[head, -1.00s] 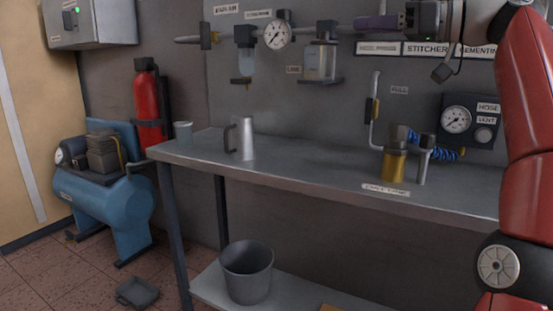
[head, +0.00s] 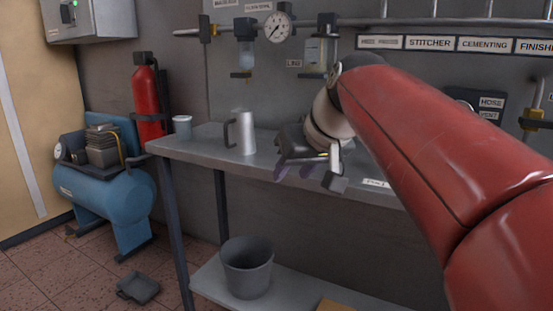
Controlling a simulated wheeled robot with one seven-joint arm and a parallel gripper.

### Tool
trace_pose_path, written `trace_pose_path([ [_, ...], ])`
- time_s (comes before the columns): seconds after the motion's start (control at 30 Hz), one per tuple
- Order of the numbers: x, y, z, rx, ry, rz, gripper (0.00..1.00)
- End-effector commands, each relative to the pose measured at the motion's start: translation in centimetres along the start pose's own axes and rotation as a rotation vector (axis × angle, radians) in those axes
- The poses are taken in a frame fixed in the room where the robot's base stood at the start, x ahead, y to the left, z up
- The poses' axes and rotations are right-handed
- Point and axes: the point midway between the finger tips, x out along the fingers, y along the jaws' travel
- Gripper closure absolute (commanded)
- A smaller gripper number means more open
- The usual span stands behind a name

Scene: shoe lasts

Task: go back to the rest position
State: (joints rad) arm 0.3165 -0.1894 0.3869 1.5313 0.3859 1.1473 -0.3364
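My gripper (head: 294,172) hangs over the front part of the steel workbench (head: 200,145), just right of the steel jug (head: 246,133). It is tilted down and to the left. Purple parts show at its tip, small and dark, so I cannot tell whether it is open or shut. No held object can be made out. My red arm reaches in from the right and hides the bench's right part.
A grey cup (head: 183,127) stands at the bench's left end. Gauge (head: 278,27) and filter fittings line the wall behind. A grey bucket (head: 247,268) stands on the lower shelf. A blue compressor (head: 105,195) and a red extinguisher (head: 148,103) are at left.

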Motion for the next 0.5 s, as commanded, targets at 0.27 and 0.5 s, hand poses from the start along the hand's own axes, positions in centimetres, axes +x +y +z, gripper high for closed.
trace_pose_path([
  [0.27,0.8,3.1,17.4,0.172,-0.123,0.232,0.61],
  [0.5,2.1,5.0,29.2,0.27,-0.172,0.302,0.61],
])
